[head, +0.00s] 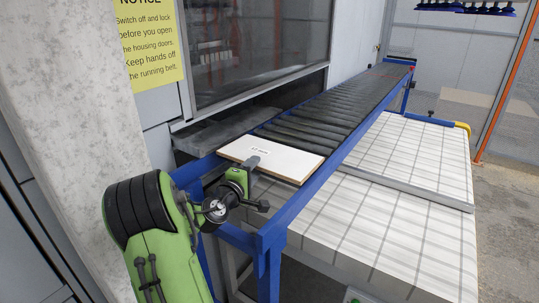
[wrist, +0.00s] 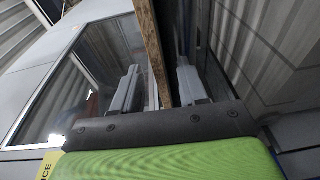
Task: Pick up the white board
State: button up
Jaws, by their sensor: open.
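The white board (head: 285,160) lies flat across the near end of the roller conveyor, with a small printed label on top. My gripper (head: 258,184) is at the board's near edge, one finger above the board and the other lower down. In the wrist view the board's brown edge (wrist: 152,45) runs between the two open fingers of my gripper (wrist: 160,68). Gaps show on both sides, so the fingers look apart from it. The board's underside is hidden.
The blue-framed roller conveyor (head: 335,103) runs away to the back right. Right of it stand stacks of pale, grid-patterned panels (head: 410,150). A machine window (head: 260,45) and a yellow notice (head: 147,40) are at the left. Open floor shows at far right.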

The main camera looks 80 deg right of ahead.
jog(key=shift+w+a, duration=0.1)
jog(key=shift+a, duration=0.05)
jog(key=shift+c, duration=0.4)
grip_shut()
jog(key=shift+r, duration=0.1)
jog(key=r+b+v, duration=0.1)
jog(key=r+v, duration=0.2)
jog(key=v, duration=1.4)
jog(key=r+p, duration=0.1)
jog(key=r, duration=0.1)
jog(key=r+p, duration=0.2)
jog(key=a+r+p, duration=0.1)
jog(key=r+p, duration=0.1)
jog(key=shift+w, duration=0.1)
